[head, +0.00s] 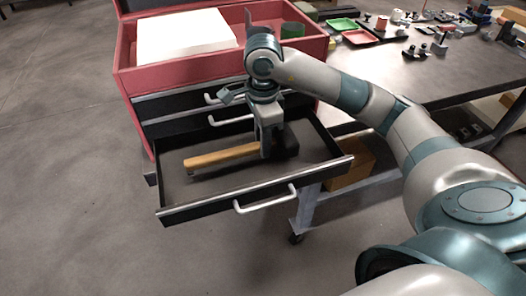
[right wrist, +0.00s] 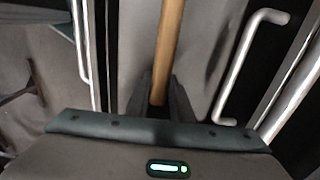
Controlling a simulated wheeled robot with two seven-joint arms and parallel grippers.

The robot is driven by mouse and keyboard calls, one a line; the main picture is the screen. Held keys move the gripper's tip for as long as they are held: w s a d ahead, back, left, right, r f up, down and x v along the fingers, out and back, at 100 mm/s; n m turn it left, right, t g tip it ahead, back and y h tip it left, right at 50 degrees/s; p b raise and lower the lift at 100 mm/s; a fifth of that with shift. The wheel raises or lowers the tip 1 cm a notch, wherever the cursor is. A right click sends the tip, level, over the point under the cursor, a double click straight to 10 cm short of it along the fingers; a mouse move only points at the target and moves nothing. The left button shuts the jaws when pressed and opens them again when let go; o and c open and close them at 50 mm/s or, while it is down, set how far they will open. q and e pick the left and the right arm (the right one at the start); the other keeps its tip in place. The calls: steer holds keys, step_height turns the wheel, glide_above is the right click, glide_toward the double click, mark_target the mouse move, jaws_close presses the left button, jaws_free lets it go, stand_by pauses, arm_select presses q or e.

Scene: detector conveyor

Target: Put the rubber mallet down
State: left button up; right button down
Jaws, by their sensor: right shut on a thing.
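The rubber mallet has a wooden handle (head: 222,156) and a dark head (head: 287,142). It is over the open drawer (head: 170,186) of the red tool chest (head: 125,68), with the handle pointing left. My right gripper (head: 266,152) reaches down from above and is shut on the mallet near its head. In the right wrist view the handle (right wrist: 170,45) runs up from between the dark fingers (right wrist: 160,98). I cannot tell whether the mallet touches the drawer floor. My left gripper is not in view.
The drawer's front has a silver handle (head: 266,203). Shut drawers lie above it. A white box (head: 185,38) and a green cylinder (head: 292,31) are in the chest's top. A workbench (head: 440,75) with trays and small parts stands at the right. Open floor lies left.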

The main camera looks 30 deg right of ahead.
mark_target(263, 163)
steer(key=shift+f+p, duration=0.85)
steer(key=shift+f, duration=1.1)
steer(key=shift+f, duration=0.15)
steer(key=c, duration=1.6)
jaws_free()
steer(key=shift+o, duration=0.2)
